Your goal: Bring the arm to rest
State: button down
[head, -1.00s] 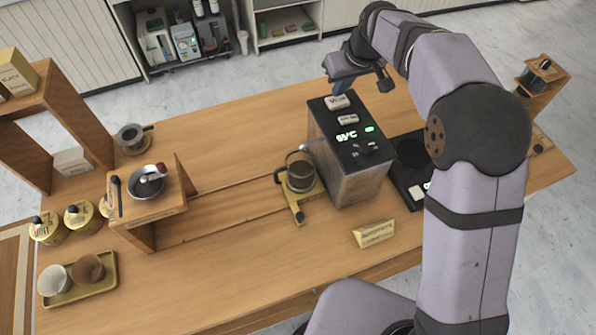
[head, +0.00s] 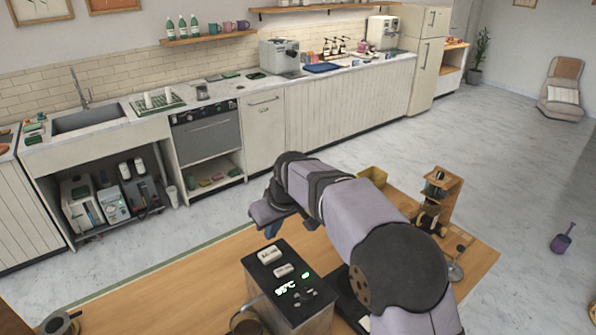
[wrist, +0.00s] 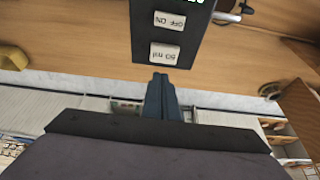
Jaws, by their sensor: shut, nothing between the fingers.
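My gripper (head: 272,230) hangs in the air just beyond the far end of the black-topped machine (head: 262,283), near the far edge of the wooden cart (head: 130,285). In the wrist view its blue fingers (wrist: 160,82) are together with nothing between them. They show just past the machine's edge, beside the "50 ml" button (wrist: 165,54). My arm reaches in from the lower right of the head view and hides part of the cart.
A wooden stand (head: 440,188) with a dark device is at the cart's right end. A yellow container (head: 373,175) is behind my arm. A counter (head: 345,110) with a sink and appliances runs along the wall. Open floor (head: 440,125) lies between.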

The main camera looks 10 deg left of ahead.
jog(key=s+d+f+m, duration=0.1)
jog(key=d, duration=0.3)
jog(key=s+d+f+m+h+b, duration=0.1)
jog(key=s+d, duration=0.1)
jog(key=d, duration=0.2)
jog(key=s+d+f+b, duration=0.1)
jog(key=d+f, duration=0.1)
jog(key=d, duration=0.2)
jog(key=shift+s+d+m+g, duration=0.3)
jog(key=shift+d+m+g, duration=0.05)
jog(key=shift+m+g, duration=0.05)
jog(key=s+d+f+m+b, duration=0.1)
jog(key=s+d+f+m, duration=0.1)
jog(key=s+d, duration=0.4)
jog(key=s+d+f+m+g+h+b, duration=0.1)
jog(key=s+d+f+m, duration=0.1)
jog(key=s+d+f, duration=0.3)
jog(key=s+d+f+m+g+h+b, duration=0.1)
jog(key=s+d+f+m, duration=0.1)
jog(key=s+d, duration=0.5)
jog(key=s+f, duration=0.1)
jog(key=s, duration=0.3)
jog(key=shift+s+f+b, duration=0.3)
jog(key=shift+s, duration=0.05)
